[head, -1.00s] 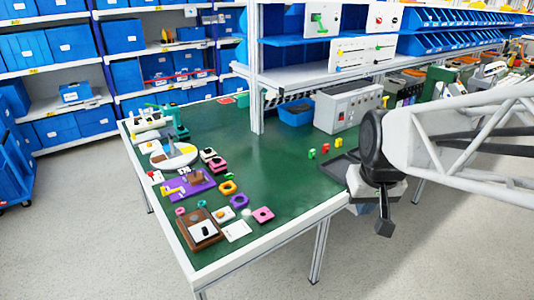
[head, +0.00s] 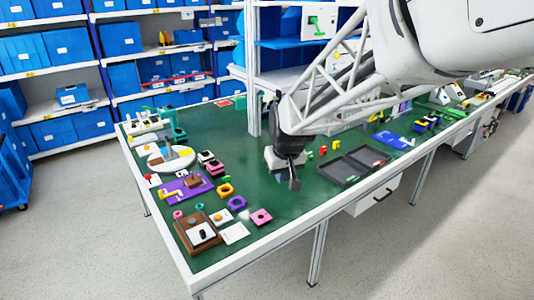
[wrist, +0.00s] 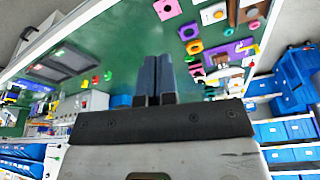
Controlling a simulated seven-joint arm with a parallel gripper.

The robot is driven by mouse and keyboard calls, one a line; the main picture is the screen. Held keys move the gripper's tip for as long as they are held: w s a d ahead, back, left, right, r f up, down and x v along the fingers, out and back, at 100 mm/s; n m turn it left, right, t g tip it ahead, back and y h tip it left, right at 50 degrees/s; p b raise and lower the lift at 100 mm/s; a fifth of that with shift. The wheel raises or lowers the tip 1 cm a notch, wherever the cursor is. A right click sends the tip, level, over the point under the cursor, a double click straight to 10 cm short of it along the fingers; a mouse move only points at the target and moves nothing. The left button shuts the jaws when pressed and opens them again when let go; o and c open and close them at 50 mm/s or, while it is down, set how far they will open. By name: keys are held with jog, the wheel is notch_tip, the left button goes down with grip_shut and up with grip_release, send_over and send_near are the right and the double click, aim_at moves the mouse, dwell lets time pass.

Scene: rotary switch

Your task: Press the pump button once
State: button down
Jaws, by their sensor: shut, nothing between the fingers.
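I cannot tell which part is the pump button; no label is readable. A brown block with a white plate and black knob (head: 202,232) sits at the table's front left corner. A grey control box with small buttons (wrist: 88,103) shows in the wrist view; in the head view my arm hides it. My gripper is apart from both.
Several small coloured blocks, a purple plate (head: 180,190) and a round white turntable (head: 171,157) crowd the table's left side. A dark two-part tray (head: 352,168) lies right of my gripper. A shelf post (head: 253,70) rises at the back. The middle green surface is clear.

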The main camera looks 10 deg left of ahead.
jog(key=w+a+f+n, duration=0.2)
jog(key=w+a+f, duration=0.25)
jog(key=a, duration=0.55)
jog(key=n, duration=0.1)
send_over(217, 216)
jog(key=s+d, duration=0.3)
notch_tip(217, 216, down, 8)
jog(key=shift+w+a+r+y, duration=0.15)
jog(key=shift+w+y, duration=0.1)
jog(key=shift+y, duration=0.15)
jog(key=x, duration=0.8)
jog(key=s+x, duration=0.1)
jog(key=x, duration=0.3)
jog(key=shift+w+d+f, duration=0.1)
jog(key=shift+d+f, duration=0.15)
jog(key=shift+f, duration=0.85)
jog(key=shift+f, duration=0.1)
